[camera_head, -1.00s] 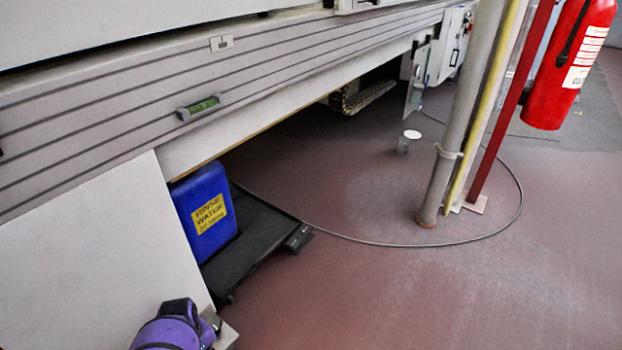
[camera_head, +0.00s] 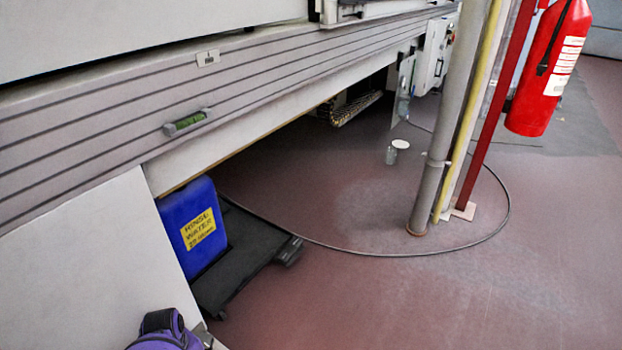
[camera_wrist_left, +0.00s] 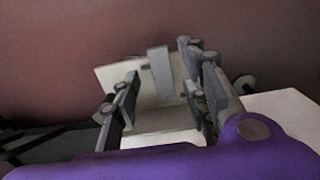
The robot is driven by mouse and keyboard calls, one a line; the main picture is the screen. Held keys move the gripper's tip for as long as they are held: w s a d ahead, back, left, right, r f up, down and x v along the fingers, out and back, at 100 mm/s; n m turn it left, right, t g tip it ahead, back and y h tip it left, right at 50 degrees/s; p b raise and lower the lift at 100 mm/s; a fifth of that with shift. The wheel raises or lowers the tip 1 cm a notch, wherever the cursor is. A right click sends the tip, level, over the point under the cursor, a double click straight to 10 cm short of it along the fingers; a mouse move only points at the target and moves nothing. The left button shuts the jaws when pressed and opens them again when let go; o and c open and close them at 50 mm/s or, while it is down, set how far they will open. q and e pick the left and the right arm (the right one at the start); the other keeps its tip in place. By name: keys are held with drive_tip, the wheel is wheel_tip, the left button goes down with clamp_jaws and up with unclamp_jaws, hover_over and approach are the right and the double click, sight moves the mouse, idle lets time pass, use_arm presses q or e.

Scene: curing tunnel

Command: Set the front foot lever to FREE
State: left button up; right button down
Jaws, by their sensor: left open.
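In the left wrist view my left gripper (camera_wrist_left: 166,96) is open, with one finger at each side of the picture's middle. Beyond and partly between the fingers is a pale plate (camera_wrist_left: 112,76) with a grey upright tab (camera_wrist_left: 160,72). This may be the front foot lever, but I see no FREE marking and cannot tell its setting. I see no finger closed on the tab. In the head view only a purple part of my left arm shows at the bottom left; its gripper is out of that view. My right gripper is not in view.
A blue rinse water jug (camera_head: 192,245) stands on a black low platform (camera_head: 262,243) under the machine (camera_head: 85,262). A cable (camera_head: 400,254) loops over the floor to the right. The front floor is clear.

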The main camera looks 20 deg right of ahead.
use_arm(q)
wheel_tip(320, 180, up, 9)
idle(0.3)
idle(0.4)
